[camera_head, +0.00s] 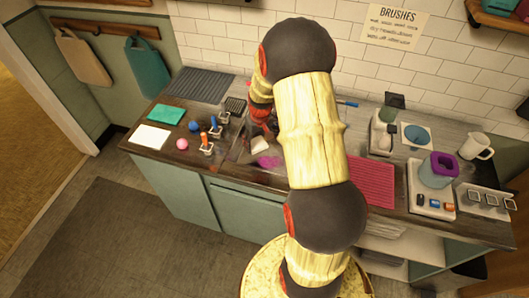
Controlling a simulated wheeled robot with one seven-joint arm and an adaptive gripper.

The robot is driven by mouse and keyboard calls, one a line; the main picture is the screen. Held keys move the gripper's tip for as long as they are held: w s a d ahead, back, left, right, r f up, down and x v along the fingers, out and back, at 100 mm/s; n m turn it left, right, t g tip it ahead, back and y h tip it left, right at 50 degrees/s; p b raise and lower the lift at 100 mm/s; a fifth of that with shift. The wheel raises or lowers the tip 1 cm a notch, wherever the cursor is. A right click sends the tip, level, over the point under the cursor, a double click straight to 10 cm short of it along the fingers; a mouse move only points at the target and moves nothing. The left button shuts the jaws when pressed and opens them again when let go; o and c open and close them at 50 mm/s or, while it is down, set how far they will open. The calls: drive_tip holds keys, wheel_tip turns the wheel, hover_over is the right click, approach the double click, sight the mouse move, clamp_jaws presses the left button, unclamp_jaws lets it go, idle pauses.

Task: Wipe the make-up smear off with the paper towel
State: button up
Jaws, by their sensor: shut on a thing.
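The make-up smear (268,162) is a magenta patch on the grey worktop near its front edge, just left of my arm. My gripper (263,131) points down above the worktop behind the smear, partly hidden by my own arm. It is shut on a small whitish piece that looks like the paper towel (259,144). The towel is low, just behind and left of the smear; I cannot tell whether it touches the surface. The part of the worktop behind my arm is hidden.
Left on the counter are a white sheet (150,136), a teal cloth (166,114), a pink ball (182,143), a blue ball (194,126) and small upright tools (207,143). A pink ribbed mat (370,181) and a purple-topped container (437,169) stand right.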

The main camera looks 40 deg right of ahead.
drive_tip(key=p, duration=0.4)
drive_tip(key=shift+s+r, duration=0.1)
drive_tip(key=shift+r, duration=0.2)
drive_tip(key=shift+s+f+p, duration=0.1)
drive_tip(key=shift+f+p, duration=0.1)
drive_tip(key=shift+p, duration=0.95)
